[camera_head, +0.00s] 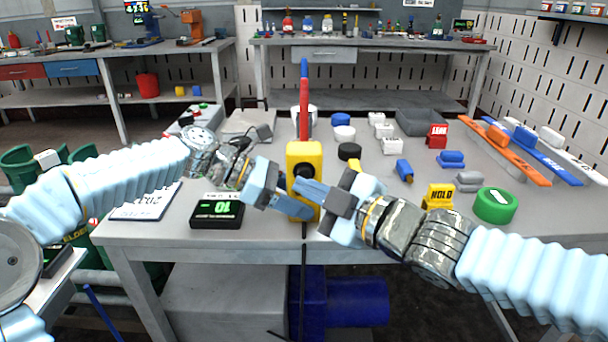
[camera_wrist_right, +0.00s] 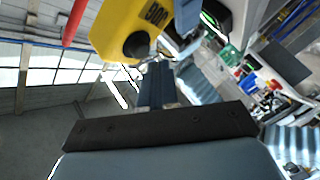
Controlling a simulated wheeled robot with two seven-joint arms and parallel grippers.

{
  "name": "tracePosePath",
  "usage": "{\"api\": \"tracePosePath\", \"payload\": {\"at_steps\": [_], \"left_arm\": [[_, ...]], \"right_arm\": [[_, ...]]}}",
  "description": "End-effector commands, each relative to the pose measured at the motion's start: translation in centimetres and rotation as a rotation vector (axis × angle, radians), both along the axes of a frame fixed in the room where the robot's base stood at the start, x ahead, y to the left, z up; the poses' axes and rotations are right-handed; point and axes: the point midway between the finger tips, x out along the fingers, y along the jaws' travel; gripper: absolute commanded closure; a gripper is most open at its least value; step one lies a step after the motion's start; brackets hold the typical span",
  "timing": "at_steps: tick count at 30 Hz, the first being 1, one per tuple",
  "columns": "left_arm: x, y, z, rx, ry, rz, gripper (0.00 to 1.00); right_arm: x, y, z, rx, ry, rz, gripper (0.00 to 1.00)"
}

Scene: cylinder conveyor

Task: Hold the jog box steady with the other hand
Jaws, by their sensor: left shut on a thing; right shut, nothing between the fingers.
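The yellow jog box (camera_head: 312,155) stands upright near the table's front edge, with a dark round knob on its face. A cable hangs below it. The box also shows at the top of the right wrist view (camera_wrist_right: 112,22), knob towards the camera. My left gripper (camera_head: 284,203) is shut on the box's lower left side. My right gripper (camera_head: 298,186) is shut and empty, its fingertips just in front of the box below the knob. In the right wrist view its closed fingers (camera_wrist_right: 156,82) point at the box; I cannot tell whether they touch it.
A red and blue upright rod (camera_head: 304,105) rises above the box. A black display (camera_head: 218,211) lies left, a yellow HOLD block (camera_head: 438,196) and green cylinder (camera_head: 495,205) right. Several small parts and coloured rails (camera_head: 508,152) lie farther back. The table's front edge (camera_head: 190,242) is close.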

Motion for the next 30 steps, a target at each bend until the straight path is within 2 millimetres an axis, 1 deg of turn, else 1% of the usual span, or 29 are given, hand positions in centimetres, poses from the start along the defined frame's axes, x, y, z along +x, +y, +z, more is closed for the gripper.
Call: {"api": "tracePosePath", "payload": {"at_steps": [4,12,18,30], "left_arm": [[0.0,0.0,0.0,0.000,0.000,0.001,0.79],[0.0,0.0,0.0,0.000,0.000,0.001,0.79],[0.0,0.0,0.0,0.000,0.000,0.001,0.79],[0.0,0.0,0.0,0.000,-0.001,0.002,0.79]], "right_arm": [[-0.6,0.0,0.0,0.001,0.000,0.001,1.00],[-3.3,0.0,0.1,0.001,-0.002,0.001,1.00],[-4.8,0.0,0.0,0.001,0.000,0.001,1.00],[-5.0,0.0,0.0,0.000,0.000,0.000,1.00]]}}
